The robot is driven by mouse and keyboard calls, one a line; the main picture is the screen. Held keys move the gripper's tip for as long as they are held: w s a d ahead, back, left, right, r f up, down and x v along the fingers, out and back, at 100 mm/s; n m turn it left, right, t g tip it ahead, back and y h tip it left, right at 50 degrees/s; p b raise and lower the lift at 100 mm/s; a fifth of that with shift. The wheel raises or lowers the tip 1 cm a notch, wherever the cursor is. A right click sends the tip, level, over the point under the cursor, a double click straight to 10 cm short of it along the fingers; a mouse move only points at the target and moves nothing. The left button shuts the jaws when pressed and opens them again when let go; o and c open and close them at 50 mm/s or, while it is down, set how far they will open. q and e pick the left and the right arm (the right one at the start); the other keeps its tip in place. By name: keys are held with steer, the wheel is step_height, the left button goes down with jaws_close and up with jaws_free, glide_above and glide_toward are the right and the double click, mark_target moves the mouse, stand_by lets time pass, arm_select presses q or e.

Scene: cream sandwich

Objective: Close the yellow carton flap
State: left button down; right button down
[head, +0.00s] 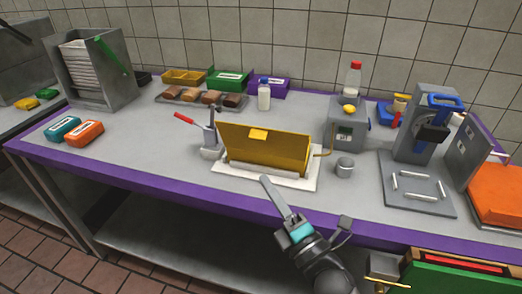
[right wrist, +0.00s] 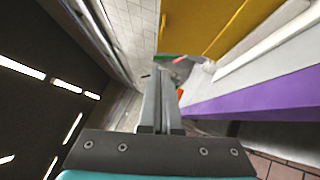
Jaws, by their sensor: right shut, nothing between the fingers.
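The yellow carton flap (head: 264,148) stands raised and tilted back in the head view, with a lighter yellow tab at its top edge. A grey bar-like part lies along its lower front edge, on a white board (head: 308,181). My right gripper (head: 267,181) is shut and empty, its fingertips just in front of the board's front edge and apart from the flap. In the right wrist view the shut fingers (right wrist: 160,75) point forward and the yellow flap (right wrist: 215,22) fills the top right. My left gripper is not in view.
A grey pot with utensils (head: 211,148) stands left of the flap. A small metal cup (head: 344,167) and a grey dispenser (head: 345,132) stand to its right. A press-like machine (head: 425,130) is farther right. The counter's front left is mostly clear.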

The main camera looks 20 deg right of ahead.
steer(key=d+x, duration=0.2)
steer(key=x, duration=0.6)
steer(key=shift+w+d+r+p, duration=0.35)
steer(key=shift+r+p, duration=0.1)
